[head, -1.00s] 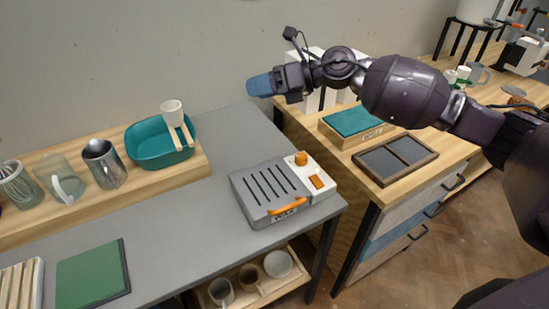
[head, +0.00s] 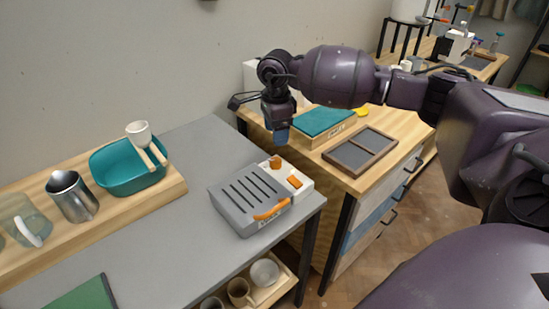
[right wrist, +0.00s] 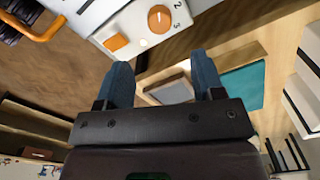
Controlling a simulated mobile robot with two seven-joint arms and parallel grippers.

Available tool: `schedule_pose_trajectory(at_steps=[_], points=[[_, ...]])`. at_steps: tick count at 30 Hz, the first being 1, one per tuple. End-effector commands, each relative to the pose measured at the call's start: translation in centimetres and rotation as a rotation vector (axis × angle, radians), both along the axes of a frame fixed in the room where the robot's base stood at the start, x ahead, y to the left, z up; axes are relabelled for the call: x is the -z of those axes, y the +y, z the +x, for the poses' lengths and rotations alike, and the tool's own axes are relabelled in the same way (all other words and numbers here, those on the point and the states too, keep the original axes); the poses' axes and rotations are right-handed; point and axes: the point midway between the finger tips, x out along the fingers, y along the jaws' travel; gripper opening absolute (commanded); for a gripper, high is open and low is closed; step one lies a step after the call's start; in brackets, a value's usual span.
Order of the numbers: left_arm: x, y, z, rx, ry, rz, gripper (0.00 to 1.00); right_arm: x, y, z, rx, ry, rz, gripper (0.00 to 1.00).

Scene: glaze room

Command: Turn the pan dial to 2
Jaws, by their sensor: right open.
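The pan is a grey slotted box (head: 246,196) with an orange handle and a white control panel (head: 300,180) on the grey table. Its orange round dial (head: 276,161) is at the panel's back corner. In the right wrist view the dial (right wrist: 160,18) is near the top edge, with the numerals 2 and 3 readable beside it; I cannot tell clearly which number it points to. My right gripper (head: 281,134) points down just above the dial, apart from it. In the wrist view its blue fingers (right wrist: 163,76) are spread and empty. My left gripper is out of view.
An orange switch (head: 294,181) sits beside the dial. A teal tray (head: 318,121) and a dark framed panel (head: 360,150) lie on the wooden cabinet to the right. A teal basin (head: 126,178) and metal pitcher (head: 74,197) stand left.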

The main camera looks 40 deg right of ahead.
Motion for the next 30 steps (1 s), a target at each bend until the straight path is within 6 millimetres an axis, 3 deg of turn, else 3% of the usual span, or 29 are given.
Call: schedule_pose_trajectory(at_steps=[9, 15, 30], points=[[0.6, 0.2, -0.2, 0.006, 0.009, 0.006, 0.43, 5.8, 0.1, -0.1, 0.002, 0.005, 0.003, 0.62], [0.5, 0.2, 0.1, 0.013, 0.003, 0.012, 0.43, 8.2, 0.0, 0.0, 0.003, 0.003, 0.003, 0.62], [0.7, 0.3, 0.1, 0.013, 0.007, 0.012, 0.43, 9.3, 0.1, 0.0, 0.002, 0.0, 0.004, 0.6]])
